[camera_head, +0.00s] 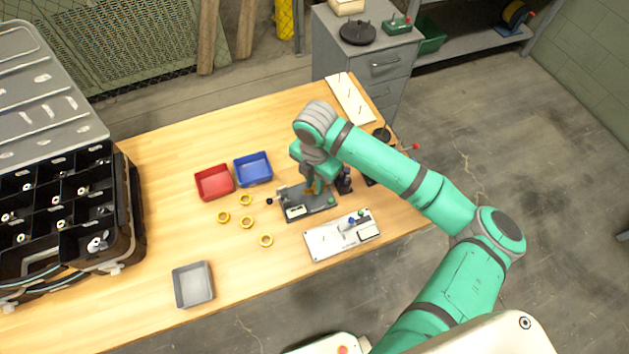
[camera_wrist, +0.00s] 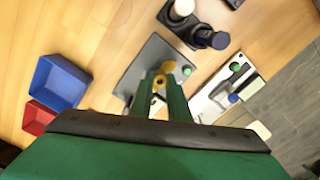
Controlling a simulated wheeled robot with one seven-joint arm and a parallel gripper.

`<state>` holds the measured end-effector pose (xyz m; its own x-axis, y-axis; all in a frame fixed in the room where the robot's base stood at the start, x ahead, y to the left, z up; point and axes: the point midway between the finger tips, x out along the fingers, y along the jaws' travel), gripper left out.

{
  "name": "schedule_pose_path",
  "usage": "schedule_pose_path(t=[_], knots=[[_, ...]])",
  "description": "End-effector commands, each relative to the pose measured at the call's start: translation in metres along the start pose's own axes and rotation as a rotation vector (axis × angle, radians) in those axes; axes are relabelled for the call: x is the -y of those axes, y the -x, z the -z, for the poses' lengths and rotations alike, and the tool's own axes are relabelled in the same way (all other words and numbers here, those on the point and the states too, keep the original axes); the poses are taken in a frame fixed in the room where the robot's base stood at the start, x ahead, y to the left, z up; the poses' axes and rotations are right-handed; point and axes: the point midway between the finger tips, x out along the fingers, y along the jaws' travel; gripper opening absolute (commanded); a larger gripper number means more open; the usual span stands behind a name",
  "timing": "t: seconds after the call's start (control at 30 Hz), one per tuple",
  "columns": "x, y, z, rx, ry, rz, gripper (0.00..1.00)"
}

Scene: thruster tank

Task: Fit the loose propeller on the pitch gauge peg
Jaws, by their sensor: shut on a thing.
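My gripper (camera_wrist: 163,105) points down and is shut on a small yellow propeller (camera_wrist: 159,82), which shows between and just past the fingertips. The propeller is over a dark grey plate (camera_wrist: 139,82) in the wrist view. That plate, with a small display and a green button, shows under my gripper in the head view (camera_head: 296,211); it looks like the pitch gauge. Its peg is hidden behind the propeller and fingers, and I cannot tell whether the propeller touches it. A white plate (camera_head: 322,244) with a blue knob and a green knob lies just in front of it.
Several yellow rings (camera_head: 246,222) lie loose left of the dark plate. A red bin (camera_head: 214,182), a blue bin (camera_head: 253,169) and a grey bin (camera_head: 193,285) stand on the table. Dark cylinders (camera_head: 344,180) stand beside the gripper. A black compartment rack (camera_head: 130,215) fills the left.

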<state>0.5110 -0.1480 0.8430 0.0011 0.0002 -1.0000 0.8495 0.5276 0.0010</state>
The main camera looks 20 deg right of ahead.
Motion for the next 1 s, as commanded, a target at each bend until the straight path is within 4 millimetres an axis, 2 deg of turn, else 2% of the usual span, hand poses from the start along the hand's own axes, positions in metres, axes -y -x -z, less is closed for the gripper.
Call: schedule_pose_path(t=[0.5, 1.0], knots=[[0.0, -0.013, 0.001, 0.0, 0.004, 0.002, 0.0], [0.001, -0.015, 0.001, 0.0, 0.003, 0.001, 0.0]])
